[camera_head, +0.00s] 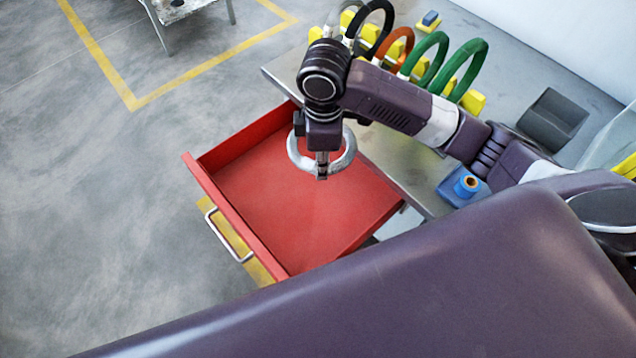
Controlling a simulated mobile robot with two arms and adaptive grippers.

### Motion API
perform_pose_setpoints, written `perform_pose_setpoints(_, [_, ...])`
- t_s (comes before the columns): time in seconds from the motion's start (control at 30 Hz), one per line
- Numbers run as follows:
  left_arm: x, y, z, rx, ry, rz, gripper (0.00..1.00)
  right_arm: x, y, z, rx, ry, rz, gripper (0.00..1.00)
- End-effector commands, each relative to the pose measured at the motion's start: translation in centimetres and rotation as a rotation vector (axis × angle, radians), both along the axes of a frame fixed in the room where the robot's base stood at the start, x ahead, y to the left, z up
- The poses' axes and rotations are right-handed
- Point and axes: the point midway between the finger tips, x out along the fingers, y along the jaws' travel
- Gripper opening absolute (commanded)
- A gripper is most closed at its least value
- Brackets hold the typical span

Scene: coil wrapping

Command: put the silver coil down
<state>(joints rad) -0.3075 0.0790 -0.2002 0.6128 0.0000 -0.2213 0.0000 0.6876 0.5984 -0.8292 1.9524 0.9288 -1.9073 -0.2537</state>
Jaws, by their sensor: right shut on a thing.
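The silver coil (293,152) is a pale ring in the head view. My right gripper (322,172) points down and is shut on it, at the ring's near side. The coil hangs over the open red drawer (270,205); the gap between coil and drawer floor is hard to judge. The drawer looks empty. My left gripper is not in view.
The metal table (415,175) stands behind the drawer. On it are several coils on yellow holders, including a green coil (432,40), a blue block with an orange spool (465,187) and a dark grey holder (552,118). Open floor lies left.

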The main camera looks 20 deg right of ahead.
Motion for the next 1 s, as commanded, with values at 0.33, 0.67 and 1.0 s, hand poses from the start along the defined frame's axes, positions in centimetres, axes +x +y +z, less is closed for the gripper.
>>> perform_pose_setpoints(0.33, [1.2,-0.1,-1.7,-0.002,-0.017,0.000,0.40,2.1,0.6,-1.0,-0.006,-0.004,0.267,0.00])
perform_pose_setpoints(0.67, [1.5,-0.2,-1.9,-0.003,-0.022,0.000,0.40,2.0,0.6,-8.2,-0.006,0.002,0.274,0.00])
perform_pose_setpoints(1.0, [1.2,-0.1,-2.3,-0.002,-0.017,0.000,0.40,2.1,0.6,-15.3,-0.006,-0.004,0.274,0.00])
